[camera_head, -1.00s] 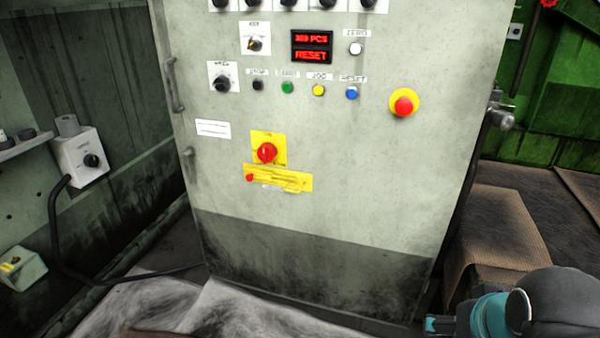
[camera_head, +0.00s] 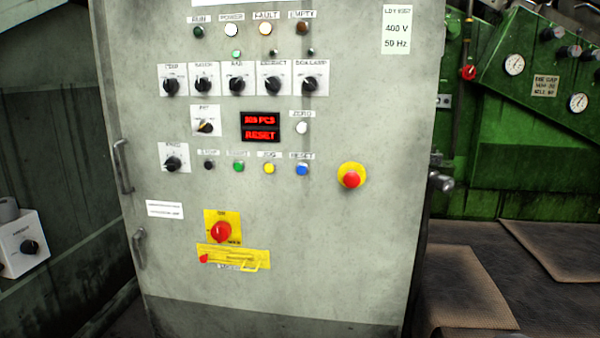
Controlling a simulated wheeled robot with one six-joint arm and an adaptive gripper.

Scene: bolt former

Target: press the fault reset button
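The blue button (camera_head: 302,169) under a "RESET" label sits at the right end of a row of buttons on the grey-green control cabinet (camera_head: 330,230). To its left are a yellow button (camera_head: 269,168), a green button (camera_head: 239,167) and a black button (camera_head: 209,165). The red display (camera_head: 260,127) above reads "RESET" on its lower line. The lamp under the "FAULT" label (camera_head: 265,29) looks pale and bright. My gripper is not in view.
A red emergency stop (camera_head: 351,180) on a yellow base is right of the blue button. A red rotary switch (camera_head: 222,232) is lower left. A valve-like fitting (camera_head: 441,181) sticks out at the cabinet's right edge. Brown mats (camera_head: 462,290) lie at right.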

